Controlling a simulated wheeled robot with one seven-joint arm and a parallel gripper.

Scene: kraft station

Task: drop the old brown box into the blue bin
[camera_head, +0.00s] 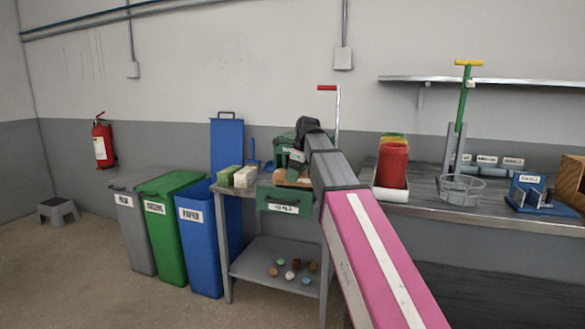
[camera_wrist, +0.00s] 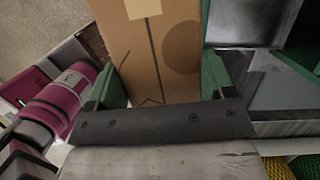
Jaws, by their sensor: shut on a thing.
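The brown box (camera_wrist: 155,50) fills the upper middle of the wrist view, a cardboard block with a pale tape patch and dark markings. My gripper (camera_wrist: 162,82) has its green fingers on either side of the box and is shut on it. In the head view my arm hides much of this spot; a bit of brown (camera_head: 293,180) shows beside the wrist, above the small grey cart. The blue bin (camera_head: 200,240), with a white label, stands on the floor left of the cart. Its top looks open, with a blue panel (camera_head: 227,147) upright behind it. The box is right of the bin.
A green bin (camera_head: 170,235) and a grey bin (camera_head: 130,225) stand left of the blue bin. A workbench (camera_head: 450,205) with red containers (camera_head: 391,165) lies right.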

